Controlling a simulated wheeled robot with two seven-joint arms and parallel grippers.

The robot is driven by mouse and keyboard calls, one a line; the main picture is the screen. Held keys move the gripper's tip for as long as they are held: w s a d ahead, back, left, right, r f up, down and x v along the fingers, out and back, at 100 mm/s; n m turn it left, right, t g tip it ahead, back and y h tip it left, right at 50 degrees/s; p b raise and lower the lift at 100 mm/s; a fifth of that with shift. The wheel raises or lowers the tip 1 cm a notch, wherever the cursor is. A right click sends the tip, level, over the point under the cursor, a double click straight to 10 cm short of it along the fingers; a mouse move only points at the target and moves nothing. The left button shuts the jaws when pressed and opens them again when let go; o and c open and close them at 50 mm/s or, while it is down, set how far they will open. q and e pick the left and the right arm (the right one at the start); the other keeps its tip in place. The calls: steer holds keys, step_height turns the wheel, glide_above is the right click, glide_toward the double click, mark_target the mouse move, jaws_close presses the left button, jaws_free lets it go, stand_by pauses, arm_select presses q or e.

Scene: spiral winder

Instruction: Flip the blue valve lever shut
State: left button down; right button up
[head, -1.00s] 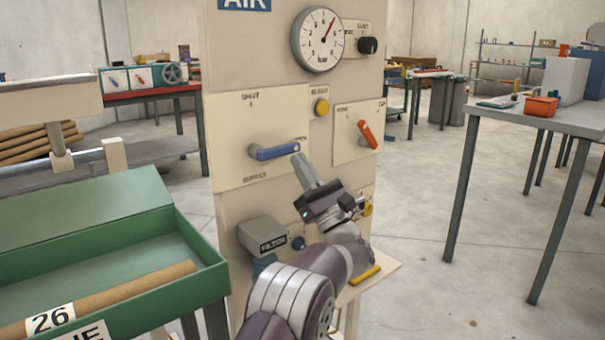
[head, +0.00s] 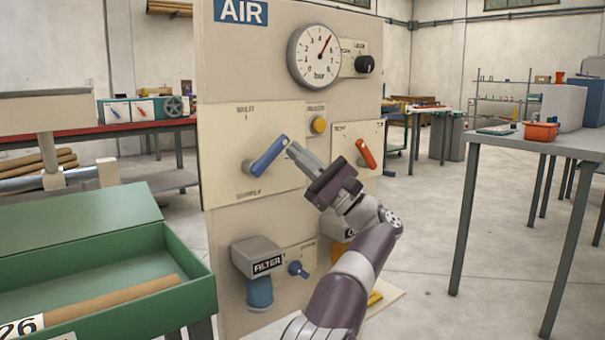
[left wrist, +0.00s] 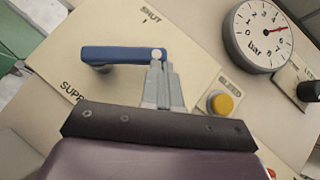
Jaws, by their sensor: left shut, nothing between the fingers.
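The blue valve lever (head: 268,156) is on the cream panel, its handle slanting up and to the right from its pivot at lower left. It also shows in the left wrist view (left wrist: 125,54), with its free end at the fingertips. The word SHUT is printed on the plate above the pivot in the left wrist view. My left gripper (head: 293,150) is shut and empty, its fingertips close to the right side of the lever's upper end. In the left wrist view the fingertips (left wrist: 160,66) appear to touch that end. My right gripper is not in view.
A red lever (head: 365,153) and a yellow button (head: 319,125) sit close by on the panel. A pressure gauge (head: 315,55) is above, a filter (head: 257,262) below. A green tray (head: 190,300) stands at left, a grey table (head: 560,143) at right.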

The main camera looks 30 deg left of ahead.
arm_select(q)
steer(key=shift+s+a+r+b, duration=0.1)
steer(key=shift+s+r+b, duration=0.1)
steer(key=shift+r, duration=0.25)
steer(key=shift+s+a+r+b, duration=0.1)
steer(key=shift+r+b, duration=0.05)
steer(key=shift+r, duration=0.3)
steer(key=shift+s+a+r+b, duration=0.4)
steer(key=shift+s+r, duration=0.4)
steer(key=shift+r, duration=0.15)
steer(key=shift+s+a+r+b, duration=0.25)
steer(key=shift+s+r+b, duration=0.15)
steer(key=shift+s+r, duration=0.45)
steer(key=shift+r, duration=0.1)
